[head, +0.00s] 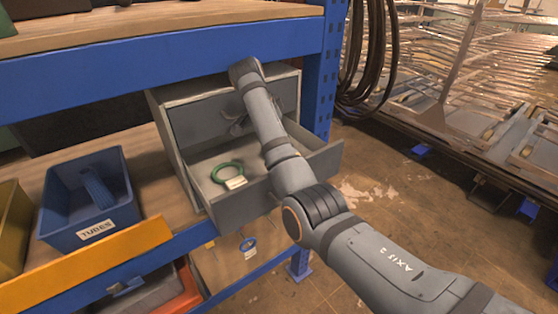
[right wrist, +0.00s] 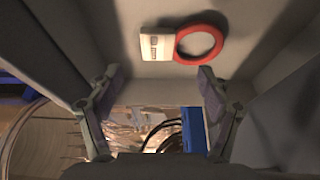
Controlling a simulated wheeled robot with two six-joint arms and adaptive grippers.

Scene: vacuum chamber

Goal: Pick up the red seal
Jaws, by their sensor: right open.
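The red seal (right wrist: 218,42) is a ring with a white label tag (right wrist: 156,45) at its left, lying inside a grey drawer in the right wrist view. I cannot make it out in the head view, where my right arm covers part of the drawer (head: 243,208). My right gripper (right wrist: 159,73) is open and empty, with the seal and tag ahead of its fingertips and apart from them. In the head view the right gripper (head: 239,126) is partly hidden behind its arm at the back of the open drawer. My left gripper is not in view.
A green seal (head: 227,173) with a white tag lies in the drawer's front part. A blue seal (head: 248,244) lies lower down. A blue bin labelled TUBES (head: 97,230) stands left on the shelf. A blue post (head: 320,75) and shelf beam (head: 160,55) border the cabinet.

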